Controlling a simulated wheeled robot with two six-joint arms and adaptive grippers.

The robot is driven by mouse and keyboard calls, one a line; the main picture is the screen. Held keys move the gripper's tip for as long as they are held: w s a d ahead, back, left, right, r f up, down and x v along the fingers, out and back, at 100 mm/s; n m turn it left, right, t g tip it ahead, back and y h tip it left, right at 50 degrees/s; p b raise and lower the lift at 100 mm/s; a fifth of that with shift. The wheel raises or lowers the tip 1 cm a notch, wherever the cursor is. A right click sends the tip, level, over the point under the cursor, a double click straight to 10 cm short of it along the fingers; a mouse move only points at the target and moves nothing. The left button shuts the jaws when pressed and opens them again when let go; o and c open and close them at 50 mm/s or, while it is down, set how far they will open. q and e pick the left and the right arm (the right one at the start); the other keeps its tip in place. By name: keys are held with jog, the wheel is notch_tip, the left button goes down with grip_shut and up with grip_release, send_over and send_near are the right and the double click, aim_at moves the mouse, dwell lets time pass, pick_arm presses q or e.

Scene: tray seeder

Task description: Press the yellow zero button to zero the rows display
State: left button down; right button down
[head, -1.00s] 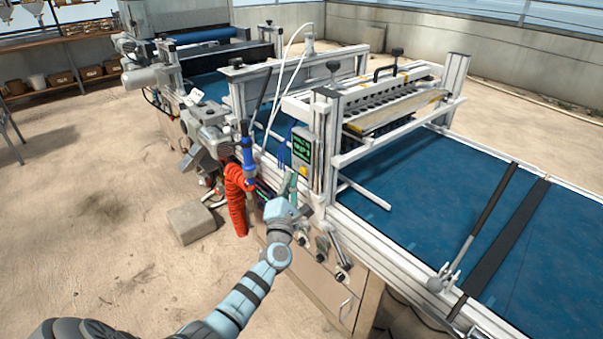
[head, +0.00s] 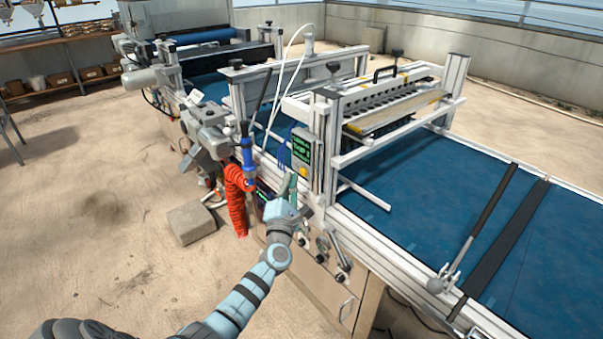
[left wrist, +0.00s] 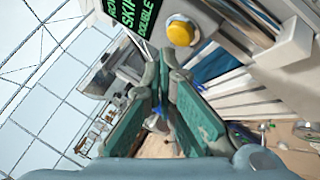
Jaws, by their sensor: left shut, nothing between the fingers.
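The yellow zero button (head: 303,171) sits just below the rows display (head: 301,149) on a small box fixed to the machine frame. In the left wrist view the round yellow button (left wrist: 181,31) is near the top, right of the display (left wrist: 130,14), whose green text reads partly "SKIP" and "DOUBLE". My left gripper (head: 291,178) is shut and empty, close beside the box and a little left of the button. In the left wrist view its teal fingers (left wrist: 160,72) meet just below the button; I cannot tell whether they touch it. My right gripper is out of view.
The seeder's blue belt (head: 400,175) runs behind the box. A red coiled hose (head: 236,200) hangs from a blue air tool (head: 247,155) to the left. Knobs and levers (head: 341,265) line the front panel below. A concrete block (head: 192,221) lies on the floor.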

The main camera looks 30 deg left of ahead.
pick_arm(q)
jog(key=shift+w, duration=0.1)
jog(key=shift+w+d, duration=0.15)
jog(key=shift+w, duration=0.15)
jog(key=shift+w+d+b, duration=0.15)
jog(key=shift+w+b, duration=0.35)
dwell(0.7)
jog(key=shift+s, duration=0.1)
jog(key=shift+s+a+p, duration=0.3)
jog(key=shift+s+p, duration=0.25)
jog(key=shift+s, duration=0.3)
